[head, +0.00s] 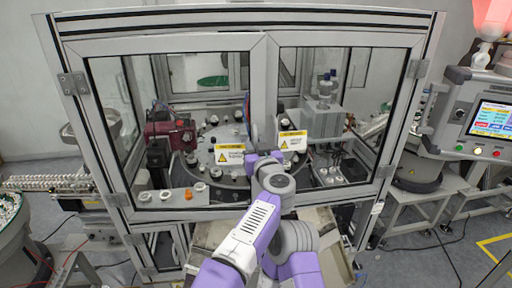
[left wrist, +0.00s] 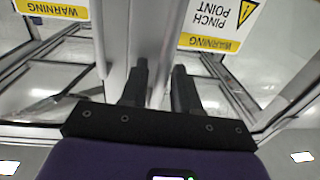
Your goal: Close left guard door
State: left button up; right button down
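The left guard door (head: 165,43) is a grey metal frame with a clear pane and a yellow-and-white warning label (head: 229,154). It looks shut or nearly shut; a small gap cannot be ruled out. My left gripper (head: 260,156) is at the middle, where the two doors meet. In the left wrist view, the left gripper (left wrist: 160,88) has its two dark fingers apart, pointing at the grey door frames. A grey upright shows between the fingers; whether they touch it is unclear. My right gripper is not in view.
The right guard door (head: 350,40) stands beside the left one with its own label (head: 293,141). Behind the panes is a round table with several small parts. A control panel (head: 488,117) stands at right, and a feeder bowl (head: 12,220) at lower left.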

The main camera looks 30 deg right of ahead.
pick_arm(q)
jog(key=b+v, duration=0.3)
jog(key=v, duration=0.4)
jog(key=shift+s+a+b, duration=0.15)
jog(key=shift+s+b, duration=0.15)
